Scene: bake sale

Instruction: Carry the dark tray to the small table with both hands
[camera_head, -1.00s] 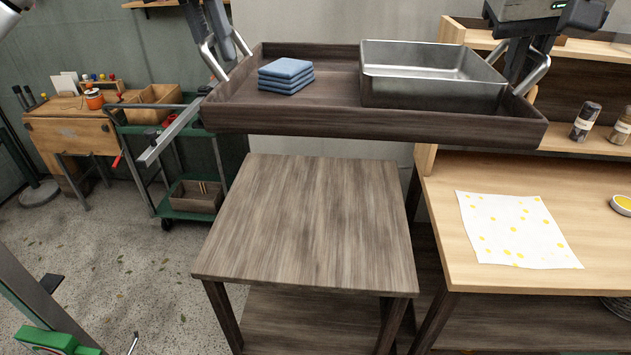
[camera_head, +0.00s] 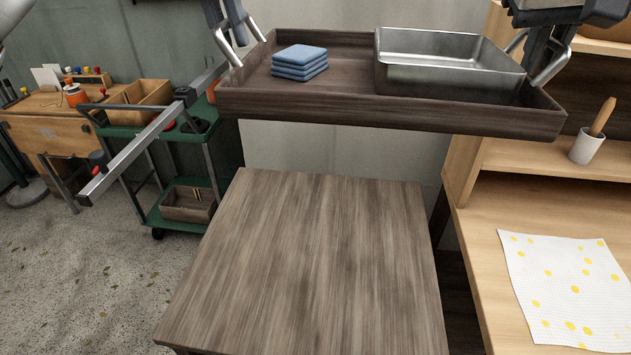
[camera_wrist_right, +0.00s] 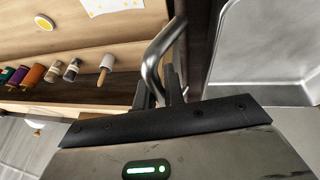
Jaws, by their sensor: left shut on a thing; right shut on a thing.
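The dark tray (camera_head: 390,110) is held up in the air at the top of the head view, roughly level, behind and above the small table (camera_head: 310,265). On it are a stack of blue cloths (camera_head: 300,62) at the left and a steel pan (camera_head: 450,72) at the right. My left gripper (camera_head: 238,50) is shut on the tray's left side. My right gripper (camera_head: 548,60) is shut on the tray's right side. The table top is bare.
A wooden counter (camera_head: 480,225) with a spotted cloth (camera_head: 570,290) and a mortar (camera_head: 585,148) stands close on the right. A green cart (camera_head: 150,205) and a wooden bench (camera_head: 50,130) stand at the left. Open floor lies front left.

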